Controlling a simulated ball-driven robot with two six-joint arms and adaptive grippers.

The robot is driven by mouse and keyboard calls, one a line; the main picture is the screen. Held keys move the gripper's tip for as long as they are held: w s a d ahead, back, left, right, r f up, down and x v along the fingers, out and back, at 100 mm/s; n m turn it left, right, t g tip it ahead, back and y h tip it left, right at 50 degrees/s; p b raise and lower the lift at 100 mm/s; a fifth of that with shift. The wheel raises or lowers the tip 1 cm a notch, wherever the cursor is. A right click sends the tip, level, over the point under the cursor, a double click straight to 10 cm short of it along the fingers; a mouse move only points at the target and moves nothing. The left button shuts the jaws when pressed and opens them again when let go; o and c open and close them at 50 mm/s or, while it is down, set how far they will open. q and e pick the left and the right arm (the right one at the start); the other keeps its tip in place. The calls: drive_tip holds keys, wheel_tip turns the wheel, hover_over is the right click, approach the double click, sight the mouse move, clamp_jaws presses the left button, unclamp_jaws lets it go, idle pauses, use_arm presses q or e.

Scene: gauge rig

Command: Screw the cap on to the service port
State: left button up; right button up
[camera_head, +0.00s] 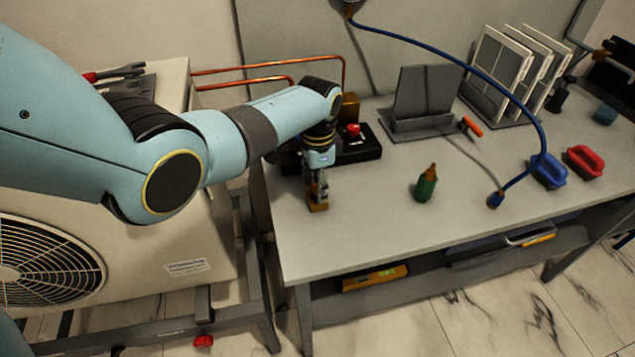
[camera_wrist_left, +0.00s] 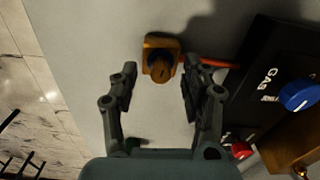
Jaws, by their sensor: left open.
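A small orange-brown block (camera_head: 318,207) stands on the bench near its left end. In the left wrist view, a round brass piece (camera_wrist_left: 162,69) with a dark blue band sits at the block (camera_wrist_left: 150,42); I cannot tell whether it is the cap. My left gripper (camera_head: 319,192) points down over the block, and its fingers (camera_wrist_left: 158,78) are open either side of the brass piece, with visible gaps. A brass fitting (camera_head: 350,106) stands where the copper pipes come down; I cannot make out a service port there. My right gripper is not in view.
A black gauge box (camera_head: 362,152), marked GAS in the wrist view with a blue knob (camera_wrist_left: 298,95), stands beside the gripper. A green bottle (camera_head: 426,184), blue hose (camera_head: 480,70) and grey stand (camera_head: 422,95) are farther right. The bench front (camera_head: 370,235) is clear.

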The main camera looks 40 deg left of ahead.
use_arm(q)
wheel_tip(320, 180, up, 12)
idle(0.6)
idle(0.7)
